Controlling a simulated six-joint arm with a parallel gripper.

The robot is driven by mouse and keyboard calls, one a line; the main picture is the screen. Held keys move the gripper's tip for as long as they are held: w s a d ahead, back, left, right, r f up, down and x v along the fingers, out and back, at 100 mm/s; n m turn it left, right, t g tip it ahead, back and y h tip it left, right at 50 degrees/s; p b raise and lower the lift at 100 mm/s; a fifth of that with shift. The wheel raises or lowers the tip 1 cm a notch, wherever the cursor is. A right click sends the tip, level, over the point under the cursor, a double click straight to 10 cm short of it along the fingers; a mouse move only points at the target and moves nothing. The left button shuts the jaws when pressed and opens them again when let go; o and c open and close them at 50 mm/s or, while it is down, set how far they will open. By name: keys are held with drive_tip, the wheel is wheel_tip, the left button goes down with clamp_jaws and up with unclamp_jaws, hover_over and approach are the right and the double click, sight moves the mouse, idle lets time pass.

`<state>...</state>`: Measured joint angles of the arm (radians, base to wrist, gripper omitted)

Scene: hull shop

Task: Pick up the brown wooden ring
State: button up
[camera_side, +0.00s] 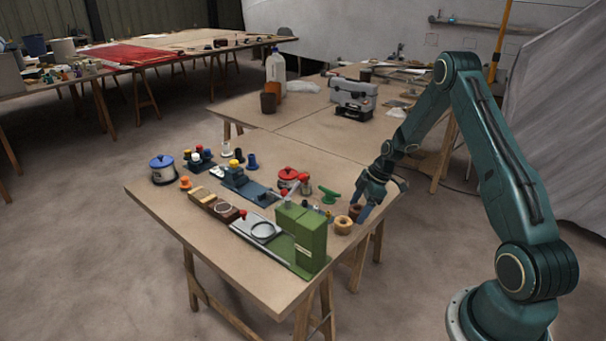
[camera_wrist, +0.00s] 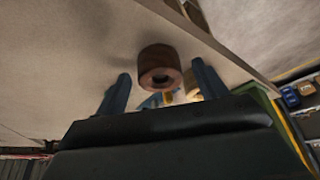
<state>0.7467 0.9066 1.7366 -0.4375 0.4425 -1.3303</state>
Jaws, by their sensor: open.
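The brown wooden ring (camera_side: 355,211) is on the table near its right edge, right at my gripper's fingertips. My gripper (camera_side: 361,213) points down and is open. In the wrist view my gripper (camera_wrist: 161,69) has a gap between the left finger and the ring. A lighter tan ring (camera_side: 342,225) sits beside the brown one, toward the table's front edge.
A green block-shaped machine (camera_side: 302,237) stands to the left of the rings. A green handled piece (camera_side: 329,194) and a red pot (camera_side: 288,178) lie further left. The table top (camera_side: 165,205) is bare at its front left.

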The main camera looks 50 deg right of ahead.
sight(358, 211)
drive_tip(key=c, duration=1.1)
drive_tip(key=shift+r, duration=0.15)
wheel_tip(358, 211, up, 20)
drive_tip(key=shift+f, duration=0.1)
drive_tip(key=shift+a, duration=0.1)
idle(0.5)
